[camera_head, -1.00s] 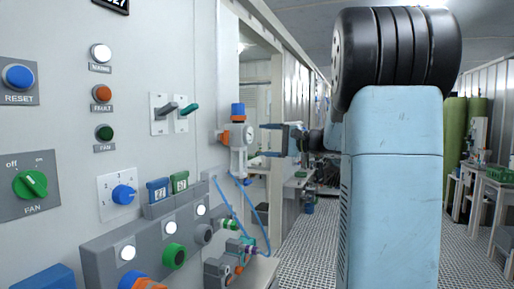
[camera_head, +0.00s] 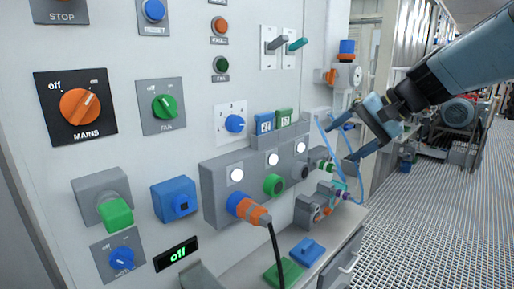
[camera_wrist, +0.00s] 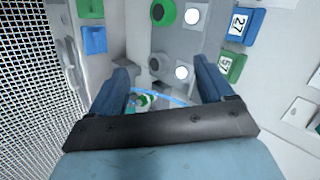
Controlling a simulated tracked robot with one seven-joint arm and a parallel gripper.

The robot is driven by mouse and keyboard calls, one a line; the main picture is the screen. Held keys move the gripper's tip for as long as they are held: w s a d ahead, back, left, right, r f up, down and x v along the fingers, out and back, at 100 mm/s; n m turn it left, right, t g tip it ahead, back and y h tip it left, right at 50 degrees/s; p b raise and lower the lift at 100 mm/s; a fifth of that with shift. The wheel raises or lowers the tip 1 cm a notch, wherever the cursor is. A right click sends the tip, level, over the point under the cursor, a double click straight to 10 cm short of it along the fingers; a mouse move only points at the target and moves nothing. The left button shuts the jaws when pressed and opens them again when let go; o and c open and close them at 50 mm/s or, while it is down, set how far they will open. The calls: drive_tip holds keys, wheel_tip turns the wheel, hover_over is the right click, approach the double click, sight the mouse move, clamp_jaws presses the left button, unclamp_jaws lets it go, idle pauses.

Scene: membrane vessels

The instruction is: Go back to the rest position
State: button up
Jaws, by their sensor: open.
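My gripper (camera_head: 347,140) reaches in from the right in the head view, in front of the grey control panel. Its jaws are apart with nothing between them. In the wrist view the two dark blue fingers (camera_wrist: 163,72) are spread, and the panel's white lamps, a green round connector (camera_wrist: 163,12) and a thin blue hose (camera_wrist: 172,98) show beyond them. In the head view the gripper is near the blue hoses (camera_head: 328,140) and the valve fittings (camera_head: 326,198); whether it touches them I cannot tell.
The panel carries an orange MAINS knob (camera_head: 80,106), a green FAN knob (camera_head: 165,106) and an orange plug (camera_head: 252,211) with a black cable. A blue-topped regulator (camera_head: 346,72) stands beyond. Green and blue blocks (camera_head: 307,250) lie on the ledge.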

drive_tip(key=s+d+f+n+h, duration=0.3)
drive_tip(key=s+f+n+h, duration=0.2)
drive_tip(key=s, duration=0.8)
drive_tip(key=shift+s+f+t+h, duration=0.15)
drive_tip(key=shift+f+t+h, duration=0.15)
drive_tip(key=shift+f+h, duration=0.85)
